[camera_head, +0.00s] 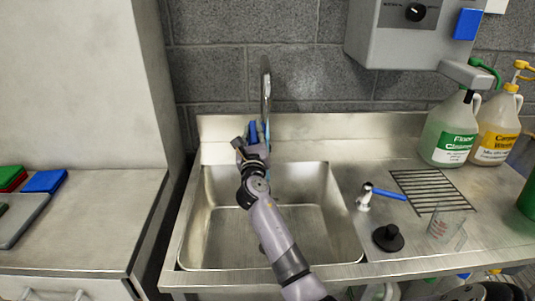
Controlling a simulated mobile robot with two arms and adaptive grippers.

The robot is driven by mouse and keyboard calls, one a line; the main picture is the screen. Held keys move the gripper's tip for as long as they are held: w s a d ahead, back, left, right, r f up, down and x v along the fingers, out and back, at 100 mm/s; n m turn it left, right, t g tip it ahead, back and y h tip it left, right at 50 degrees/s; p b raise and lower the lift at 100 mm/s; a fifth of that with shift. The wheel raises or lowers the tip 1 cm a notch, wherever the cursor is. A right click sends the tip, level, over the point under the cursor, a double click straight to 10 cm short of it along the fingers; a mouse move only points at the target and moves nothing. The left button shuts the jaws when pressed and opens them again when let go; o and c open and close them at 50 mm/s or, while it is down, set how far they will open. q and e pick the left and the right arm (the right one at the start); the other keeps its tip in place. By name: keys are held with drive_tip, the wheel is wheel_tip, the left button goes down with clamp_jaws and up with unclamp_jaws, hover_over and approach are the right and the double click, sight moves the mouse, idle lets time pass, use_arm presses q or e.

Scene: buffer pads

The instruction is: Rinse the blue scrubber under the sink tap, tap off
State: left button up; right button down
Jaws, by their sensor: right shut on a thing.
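My right gripper (249,145) reaches over the back of the steel sink (335,222), just below the tap (265,88). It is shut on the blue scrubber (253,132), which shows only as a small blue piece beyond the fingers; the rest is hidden. A thin pale-blue streak beside it, below the spout, may be running water; I cannot tell for sure. A valve with a blue lever (388,194) stands on the counter right of the basin. My left gripper is not in view.
A black plug (388,238), a clear cup (444,229) and a drain grate (425,187) are on the right counter. Jugs (450,135) stand behind, below a wall dispenser (405,45). Blue (45,181), red and green pads lie on the left counter. The basin floor looks clear.

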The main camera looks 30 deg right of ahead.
drive_tip(key=w+b, duration=0.4)
drive_tip(key=w, duration=0.3)
drive_tip(key=shift+w+d, duration=0.3)
drive_tip(key=shift+d, duration=0.1)
drive_tip(key=shift+r, duration=0.1)
